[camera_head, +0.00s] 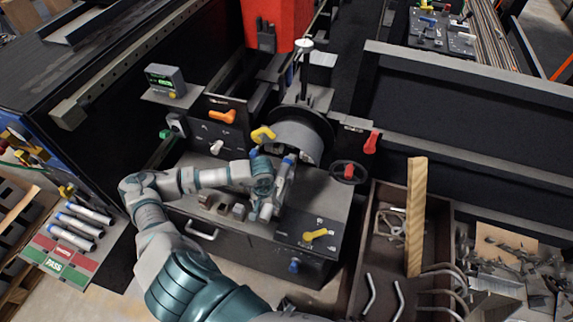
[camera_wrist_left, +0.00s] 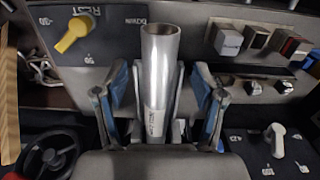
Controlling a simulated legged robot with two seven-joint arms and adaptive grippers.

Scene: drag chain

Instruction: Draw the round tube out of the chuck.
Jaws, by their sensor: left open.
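The round tube is bright metal with an open end and a pale printed label; in the left wrist view the tube (camera_wrist_left: 160,65) stands between my fingers. In the head view the tube (camera_head: 282,190) extends from the front of the dark round chuck (camera_head: 298,140) toward me. My left gripper (camera_head: 272,166) is at the tube, just in front of the chuck. In the left wrist view my left gripper (camera_wrist_left: 162,98) is open, with a blue-padded finger on each side of the tube and gaps between. My right gripper is not in view.
A yellow lever (camera_head: 318,235) and small blocks (camera_head: 222,207) sit on the machine's front deck. A handwheel (camera_head: 348,172) is right of the chuck. A bin with a wooden bar (camera_head: 416,215) stands at right.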

